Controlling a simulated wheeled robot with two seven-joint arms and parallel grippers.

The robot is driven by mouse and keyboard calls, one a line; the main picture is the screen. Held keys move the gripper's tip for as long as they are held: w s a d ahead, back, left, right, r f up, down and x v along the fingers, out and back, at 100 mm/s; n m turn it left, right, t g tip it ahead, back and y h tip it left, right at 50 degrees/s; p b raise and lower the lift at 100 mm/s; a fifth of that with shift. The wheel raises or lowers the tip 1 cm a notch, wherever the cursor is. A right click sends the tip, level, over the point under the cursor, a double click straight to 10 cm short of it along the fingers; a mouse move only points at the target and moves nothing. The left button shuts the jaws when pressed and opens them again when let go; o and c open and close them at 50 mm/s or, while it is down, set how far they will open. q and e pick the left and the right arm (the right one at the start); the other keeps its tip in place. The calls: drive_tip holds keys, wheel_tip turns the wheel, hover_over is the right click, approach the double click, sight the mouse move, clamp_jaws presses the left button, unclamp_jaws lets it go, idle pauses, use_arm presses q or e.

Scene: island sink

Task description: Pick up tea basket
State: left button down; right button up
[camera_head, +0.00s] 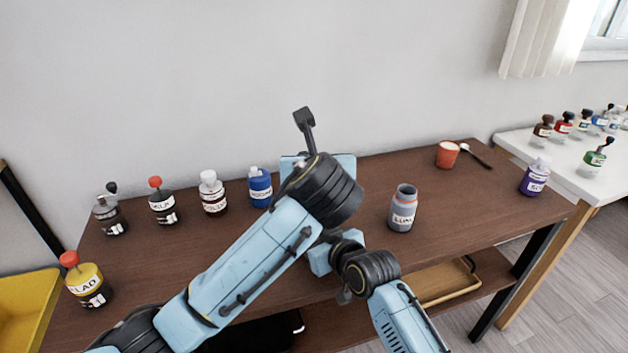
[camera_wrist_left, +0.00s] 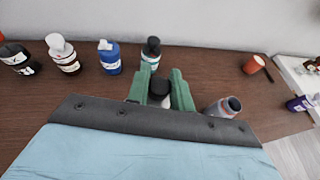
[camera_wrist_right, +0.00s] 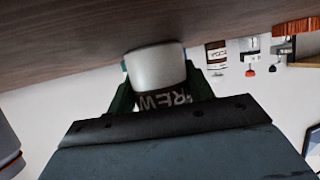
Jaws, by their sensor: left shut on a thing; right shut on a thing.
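No object is clearly marked as a tea basket. My left gripper (camera_wrist_left: 161,84) has green fingers shut on a small dark-topped container (camera_wrist_left: 159,88) in the left wrist view. My right gripper (camera_wrist_right: 164,92) is shut on a pale grey-white cylinder with a dark band (camera_wrist_right: 156,68) lettered "REW", partly hidden, close to the table in the right wrist view. I cannot tell whether both grippers hold the same container. In the head view my arms hide both fingertips and what they hold.
On the brown table (camera_head: 440,205) stand several labelled bottles at left and back, a grey bottle (camera_head: 402,208) right of my grippers, a red-orange cup (camera_head: 447,154) and a purple bottle (camera_head: 534,177). A yellow bin (camera_head: 30,308) is at far left. The front right tabletop is clear.

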use_arm(q)
drive_tip(key=shift+r, duration=3.9)
use_arm(e)
drive_tip(key=o, duration=1.1)
